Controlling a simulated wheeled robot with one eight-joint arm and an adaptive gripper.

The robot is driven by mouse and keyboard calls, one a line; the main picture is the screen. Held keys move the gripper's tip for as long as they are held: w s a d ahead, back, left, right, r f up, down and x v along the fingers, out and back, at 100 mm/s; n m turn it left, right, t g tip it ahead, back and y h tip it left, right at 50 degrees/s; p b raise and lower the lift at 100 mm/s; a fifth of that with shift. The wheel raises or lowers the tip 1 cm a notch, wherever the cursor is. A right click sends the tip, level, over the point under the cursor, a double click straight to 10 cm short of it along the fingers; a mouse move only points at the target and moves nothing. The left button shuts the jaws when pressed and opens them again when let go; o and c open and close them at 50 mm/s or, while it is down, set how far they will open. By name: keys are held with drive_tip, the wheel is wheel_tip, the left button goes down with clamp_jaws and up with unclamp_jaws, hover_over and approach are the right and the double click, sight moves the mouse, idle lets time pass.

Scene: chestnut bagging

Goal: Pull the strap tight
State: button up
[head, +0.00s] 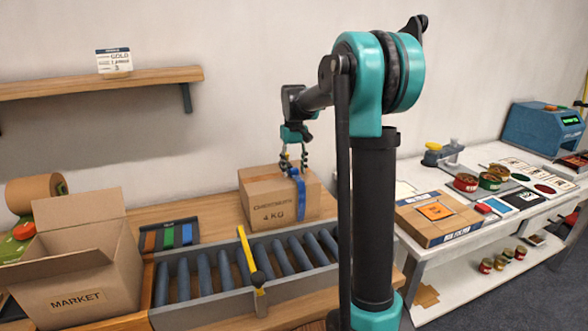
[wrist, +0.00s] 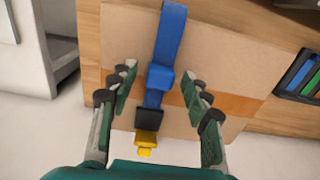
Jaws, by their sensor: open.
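A closed cardboard carton (head: 272,203) marked 4 KG stands on the wooden bench; its tape-striped top (wrist: 220,70) fills much of the wrist view. A blue strap (head: 300,196) runs over the carton; in the wrist view the strap (wrist: 172,35) passes through a blue block (wrist: 159,78) to a black piece (wrist: 149,118) and a yellow end (wrist: 148,140). My gripper (head: 294,160) is directly above the carton top. In the wrist view its open fingers (wrist: 163,82) stand on either side of the strap near the blue block. I cannot tell whether they touch it.
A roller conveyor (head: 215,303) with a yellow bar (head: 248,258) lies in front of the carton. An open MARKET box (head: 80,285) and a rack of coloured straps (head: 168,236) are to the left. A white table (head: 440,268) with goods is to the right.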

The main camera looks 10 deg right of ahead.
drive_tip(key=shift+f, duration=0.15)
clamp_jaws()
idle(0.4)
